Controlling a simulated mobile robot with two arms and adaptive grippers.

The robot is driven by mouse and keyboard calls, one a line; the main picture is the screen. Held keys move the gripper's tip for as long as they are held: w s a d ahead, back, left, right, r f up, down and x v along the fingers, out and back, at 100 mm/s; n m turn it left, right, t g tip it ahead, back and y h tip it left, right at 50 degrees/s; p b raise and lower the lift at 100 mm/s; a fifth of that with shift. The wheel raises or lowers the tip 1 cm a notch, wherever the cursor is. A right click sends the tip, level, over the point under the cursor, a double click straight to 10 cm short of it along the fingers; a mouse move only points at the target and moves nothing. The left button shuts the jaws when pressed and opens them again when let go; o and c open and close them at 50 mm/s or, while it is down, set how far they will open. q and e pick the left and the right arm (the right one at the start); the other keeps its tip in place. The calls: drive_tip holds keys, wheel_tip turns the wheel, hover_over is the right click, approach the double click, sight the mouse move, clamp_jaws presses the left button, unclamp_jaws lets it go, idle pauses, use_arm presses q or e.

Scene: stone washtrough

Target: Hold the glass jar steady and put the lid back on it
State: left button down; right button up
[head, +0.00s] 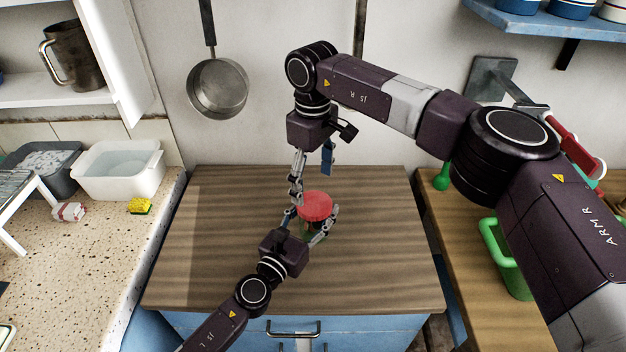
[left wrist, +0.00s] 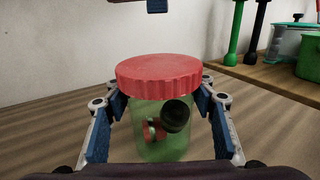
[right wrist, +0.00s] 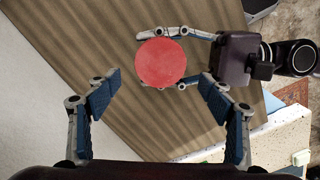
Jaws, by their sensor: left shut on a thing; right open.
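The glass jar (left wrist: 150,125) stands upright on the wooden worktop, greenish and clear, with dark and red small things inside. The red lid (head: 315,206) sits level on top of the jar's mouth; I cannot tell how tightly it is seated. It also shows in the left wrist view (left wrist: 158,72) and, from above, as a round disc in the right wrist view (right wrist: 161,62). My left gripper (left wrist: 160,108) is shut on the jar, with a finger on each side below the lid. My right gripper (right wrist: 160,88) is open and empty, above the lid and apart from it.
The wooden worktop (head: 220,260) is clear around the jar. A pan (head: 218,90) hangs on the back wall. At left are a white basin (head: 120,172) and a yellow sponge (head: 139,206) on a speckled counter.

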drive_tip(key=n, duration=0.4)
drive_tip(key=shift+r, duration=0.15)
drive_tip(key=n, duration=0.5)
drive_tip(key=shift+r, duration=0.2)
drive_tip(key=n, duration=0.5)
drive_tip(key=shift+r, duration=0.25)
drive_tip(key=n, duration=0.5)
drive_tip(key=shift+r, duration=0.2)
drive_tip(key=n, duration=0.5)
drive_tip(key=shift+r, duration=0.2)
drive_tip(key=n, duration=0.5)
drive_tip(key=shift+d+r, duration=0.1)
drive_tip(key=shift+r, duration=0.1)
drive_tip(key=n, duration=0.4)
drive_tip(key=shift+s+r+n, duration=0.1)
drive_tip(key=shift+r+n, duration=0.1)
drive_tip(key=shift+n, duration=0.2)
drive_tip(key=n, duration=0.4)
drive_tip(key=shift+r, duration=0.2)
